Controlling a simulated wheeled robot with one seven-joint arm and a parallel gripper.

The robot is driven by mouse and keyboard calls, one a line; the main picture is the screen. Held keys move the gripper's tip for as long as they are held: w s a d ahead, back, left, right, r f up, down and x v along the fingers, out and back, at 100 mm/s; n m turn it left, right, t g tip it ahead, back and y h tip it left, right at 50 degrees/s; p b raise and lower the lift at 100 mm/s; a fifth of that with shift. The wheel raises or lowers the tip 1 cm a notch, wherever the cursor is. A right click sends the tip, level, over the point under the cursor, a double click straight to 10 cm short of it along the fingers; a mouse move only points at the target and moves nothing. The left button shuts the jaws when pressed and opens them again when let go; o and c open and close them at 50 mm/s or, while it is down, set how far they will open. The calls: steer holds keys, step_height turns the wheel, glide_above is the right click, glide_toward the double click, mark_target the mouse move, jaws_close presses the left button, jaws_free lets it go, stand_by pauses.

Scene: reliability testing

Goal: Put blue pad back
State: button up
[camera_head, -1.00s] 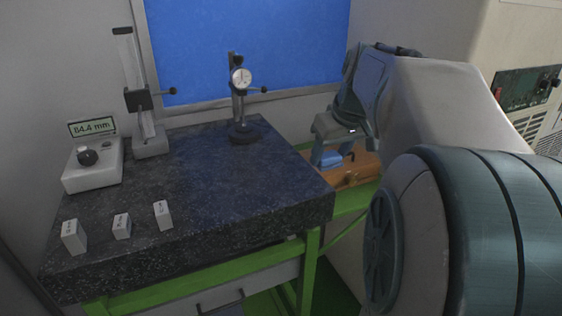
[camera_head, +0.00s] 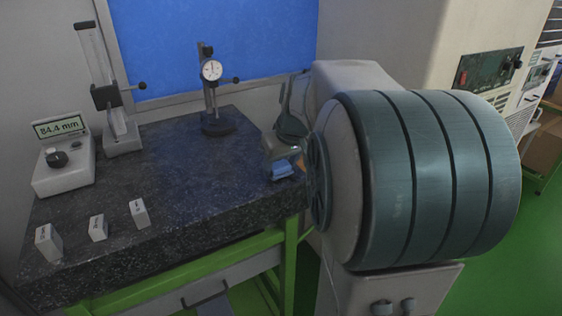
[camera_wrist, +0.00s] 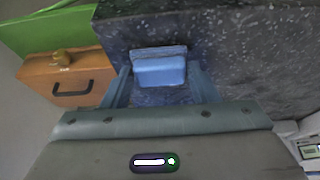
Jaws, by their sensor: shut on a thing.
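The blue pad (camera_head: 283,170) is held in my gripper (camera_head: 282,160) at the right edge of the dark speckled granite plate (camera_head: 180,190). In the wrist view the blue pad (camera_wrist: 160,71) sits between the two fingers of my gripper (camera_wrist: 160,78), with the granite behind it. My gripper is shut on the pad. Whether the pad touches the granite I cannot tell. My arm hides part of the gripper in the head view.
A dial gauge on a stand (camera_head: 212,95), a height gauge (camera_head: 105,95), a display box reading 84.4 mm (camera_head: 62,165) and small white blocks (camera_head: 97,228) stand on the granite. An orange-brown wooden case (camera_wrist: 68,75) lies beside the plate. The granite's middle is clear.

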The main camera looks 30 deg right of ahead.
steer(key=shift+f, duration=0.25)
steer(key=o, duration=0.9)
steer(key=shift+r, duration=0.1)
steer(key=shift+o, duration=0.2)
steer(key=shift+r, duration=0.15)
steer(key=shift+r, duration=0.25)
steer(key=v, duration=1.1)
steer(key=s+a+f+g, duration=0.1)
steer(key=s+a+f, duration=1.3)
steer(key=f, duration=0.3)
steer(key=shift+s, duration=0.15)
